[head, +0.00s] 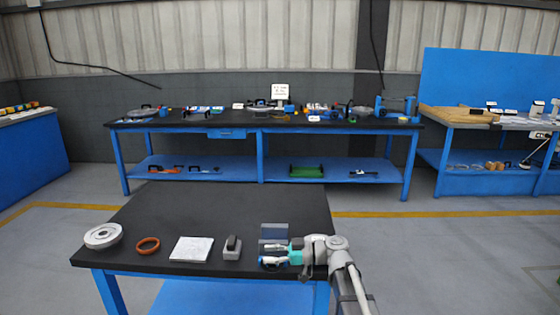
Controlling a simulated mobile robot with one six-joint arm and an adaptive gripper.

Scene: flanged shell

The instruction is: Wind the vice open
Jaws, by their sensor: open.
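My gripper (272,254) is at the right end of the near black-topped table (240,205), pointing left. It looks open and empty, low over the tabletop. A dark blue-grey flat item (274,232) lies just behind it; whether they touch is unclear. I cannot make out a vice with certainty. A blue upright fixture (379,104) with grey parts stands at the right end of the far bench, well away from my gripper, and may be the vice. It is too small to tell its jaws or handle.
The far bench (230,120) is crowded. Grey floor lies between the tables. A blue-backed bench (485,80) stands right.

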